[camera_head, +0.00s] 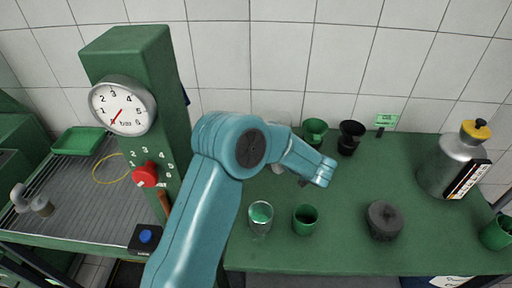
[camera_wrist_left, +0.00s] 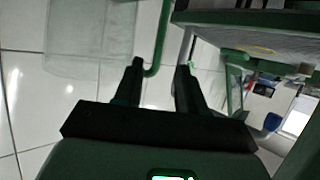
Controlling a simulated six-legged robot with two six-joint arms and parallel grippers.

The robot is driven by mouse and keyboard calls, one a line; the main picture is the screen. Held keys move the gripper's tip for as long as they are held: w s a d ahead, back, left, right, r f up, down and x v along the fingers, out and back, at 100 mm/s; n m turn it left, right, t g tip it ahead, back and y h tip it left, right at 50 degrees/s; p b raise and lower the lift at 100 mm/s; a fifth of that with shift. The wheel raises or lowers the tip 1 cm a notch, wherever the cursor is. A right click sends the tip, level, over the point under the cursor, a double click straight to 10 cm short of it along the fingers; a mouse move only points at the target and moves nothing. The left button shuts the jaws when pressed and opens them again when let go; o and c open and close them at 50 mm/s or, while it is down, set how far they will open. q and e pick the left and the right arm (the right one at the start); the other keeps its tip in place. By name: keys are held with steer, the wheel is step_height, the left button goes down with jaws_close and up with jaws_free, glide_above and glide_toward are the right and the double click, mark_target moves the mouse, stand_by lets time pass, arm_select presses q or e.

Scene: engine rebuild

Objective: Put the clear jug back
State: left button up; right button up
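In the left wrist view a large see-through body, seemingly the clear jug (camera_wrist_left: 90,40), fills the upper left, with a green curved handle (camera_wrist_left: 161,42) on its right side. My left gripper (camera_wrist_left: 162,70) has its two dark fingers apart. The handle's lower bend shows between the fingertips, close to the left one; contact is unclear. In the head view a teal arm, seemingly my left, crosses the middle, and its fingers are hidden. A small clear vessel (camera_head: 260,218) stands on the green bench; I cannot tell whether it is the same jug. My right gripper is not seen.
On the green bench (camera_head: 345,235) stand a green cup (camera_head: 305,220), a dark lidded pot (camera_head: 384,221), green and black funnels (camera_head: 350,138) and a metal canister (camera_head: 455,162). A green gauge column (camera_head: 140,60) rises left of my arm. A ribbed drain surface (camera_head: 75,195) lies further left.

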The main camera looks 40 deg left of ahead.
arm_select(q)
steer(key=v, duration=0.4)
steer(key=shift+s+d+r, duration=0.1)
steer(key=shift+d+r, duration=0.05)
steer(key=shift+d, duration=0.25)
